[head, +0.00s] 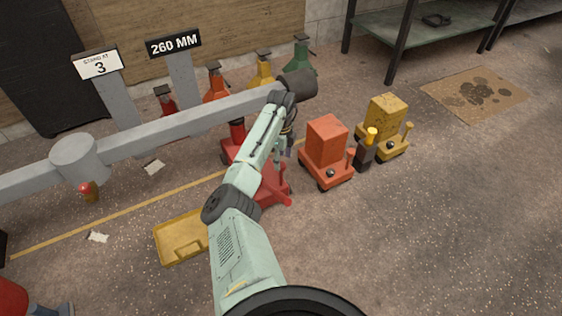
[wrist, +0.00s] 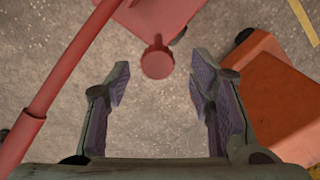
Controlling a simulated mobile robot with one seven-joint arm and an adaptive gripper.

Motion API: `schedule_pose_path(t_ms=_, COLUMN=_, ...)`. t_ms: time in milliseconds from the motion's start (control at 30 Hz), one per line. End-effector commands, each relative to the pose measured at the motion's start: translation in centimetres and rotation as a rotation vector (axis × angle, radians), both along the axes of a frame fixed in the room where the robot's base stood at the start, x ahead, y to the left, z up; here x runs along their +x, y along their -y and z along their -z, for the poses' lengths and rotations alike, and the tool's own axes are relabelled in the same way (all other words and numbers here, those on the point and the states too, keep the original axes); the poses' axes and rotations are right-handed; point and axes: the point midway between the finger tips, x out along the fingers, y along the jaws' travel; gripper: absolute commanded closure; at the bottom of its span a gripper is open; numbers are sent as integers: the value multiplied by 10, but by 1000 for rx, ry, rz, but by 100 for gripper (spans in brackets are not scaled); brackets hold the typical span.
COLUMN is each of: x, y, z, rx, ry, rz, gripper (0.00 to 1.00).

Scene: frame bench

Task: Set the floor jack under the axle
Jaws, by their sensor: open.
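The red floor jack (head: 272,188) is on the floor under the right part of the grey axle (head: 165,135), partly hidden by my arm. In the wrist view, the red jack body (wrist: 155,14) is at the top, with a round red knob (wrist: 158,63) projecting toward me. A long red bar (wrist: 65,80) slants down the left side. My gripper (wrist: 158,82) is open and empty, its fingers on either side of the line to the knob and apart from it. In the head view the fingers are hard to make out behind my arm.
An orange block-shaped unit (head: 327,150) stands just right of the jack, and a yellow one (head: 386,118) beyond it. Signs read "STAND AT 3" (head: 98,64) and "260 MM" (head: 173,44). A yellow tray (head: 180,240) lies at front left. Floor at front right is clear.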

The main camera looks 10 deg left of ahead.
Motion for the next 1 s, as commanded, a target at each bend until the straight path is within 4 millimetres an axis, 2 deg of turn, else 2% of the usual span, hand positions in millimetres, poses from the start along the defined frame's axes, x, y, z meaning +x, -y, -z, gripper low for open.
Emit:
schedule_pose_path(t_ms=200, x=1, y=-1, z=-50, rx=1, ry=4, rz=0, gripper=51)
schedule_pose_path(t_ms=433, x=1, y=-1, z=-86, rx=1, ry=2, rz=-2, gripper=51)
schedule_pose_path(t_ms=600, x=0, y=-1, z=-96, rx=1, ry=1, rz=-2, gripper=51)
schedule_pose_path(t_ms=1000, x=0, y=-1, z=-96, rx=1, ry=0, rz=-2, gripper=51)
